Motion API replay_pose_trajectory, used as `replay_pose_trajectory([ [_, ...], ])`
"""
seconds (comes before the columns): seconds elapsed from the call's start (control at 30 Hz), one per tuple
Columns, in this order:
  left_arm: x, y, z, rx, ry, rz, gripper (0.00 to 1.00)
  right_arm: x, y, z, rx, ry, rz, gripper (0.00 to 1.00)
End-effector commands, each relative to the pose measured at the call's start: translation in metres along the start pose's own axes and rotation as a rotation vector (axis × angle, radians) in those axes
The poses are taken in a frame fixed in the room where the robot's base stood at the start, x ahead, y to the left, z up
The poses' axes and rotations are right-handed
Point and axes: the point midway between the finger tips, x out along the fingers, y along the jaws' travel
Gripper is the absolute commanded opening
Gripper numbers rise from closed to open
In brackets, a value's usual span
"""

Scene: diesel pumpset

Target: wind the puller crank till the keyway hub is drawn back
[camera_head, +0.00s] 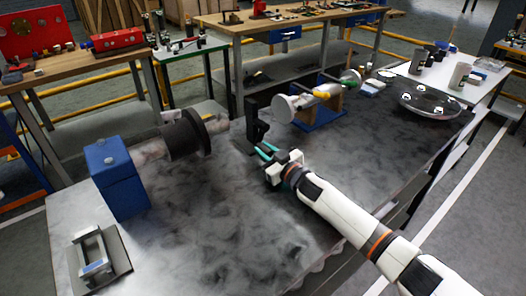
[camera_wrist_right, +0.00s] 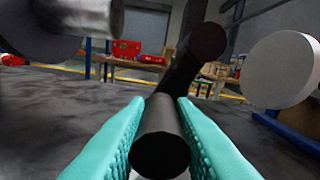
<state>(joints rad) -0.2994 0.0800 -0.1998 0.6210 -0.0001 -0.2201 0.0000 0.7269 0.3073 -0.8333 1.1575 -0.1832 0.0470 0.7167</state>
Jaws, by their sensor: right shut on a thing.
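The black puller crank (camera_head: 256,118) stands upright near the middle of the table. Its round dark handle (camera_wrist_right: 160,138) lies between the teal fingers of my right gripper (camera_head: 266,152), which is shut on it. In the wrist view the crank arm (camera_wrist_right: 195,55) rises from behind the handle, tilted to the right. A thick black ring (camera_head: 183,136), which looks like the keyway hub, sits on a grey shaft left of the crank. The shaft is carried by a blue block (camera_head: 116,177). The keyway cannot be made out. My left gripper does not show.
Right of the crank, a pale round disc (camera_head: 285,108) stands on a shaft over a blue base (camera_head: 318,121). A grey bracket (camera_head: 97,258) lies at the near left. A dark round plate (camera_head: 430,103) stands at the far right. The table front is mostly clear.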

Motion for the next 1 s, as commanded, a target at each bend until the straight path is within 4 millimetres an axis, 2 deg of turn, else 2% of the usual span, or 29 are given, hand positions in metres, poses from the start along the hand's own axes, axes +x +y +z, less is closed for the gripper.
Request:
replay_pose_trajectory([
  [0.3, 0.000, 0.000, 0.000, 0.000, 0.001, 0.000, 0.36, 0.000, -0.002, -0.001, -0.026, -0.001, 0.000, 0.00],
  [0.33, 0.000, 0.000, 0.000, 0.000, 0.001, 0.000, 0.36, 0.000, -0.002, 0.000, -0.026, -0.001, 0.000, 0.24],
  [0.47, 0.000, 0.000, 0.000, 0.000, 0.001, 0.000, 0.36, 0.000, -0.002, 0.000, -0.025, -0.001, 0.000, 0.44],
  [0.77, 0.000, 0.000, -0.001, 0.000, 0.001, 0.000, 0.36, -0.001, -0.001, -0.001, -0.024, 0.000, 0.000, 0.44],
  [0.87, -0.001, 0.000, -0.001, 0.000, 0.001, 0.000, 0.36, -0.007, -0.002, -0.001, -0.024, 0.000, -0.001, 0.44],
  [1.0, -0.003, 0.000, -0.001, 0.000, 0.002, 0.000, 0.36, -0.026, -0.002, -0.001, -0.024, 0.001, -0.001, 0.44],
])
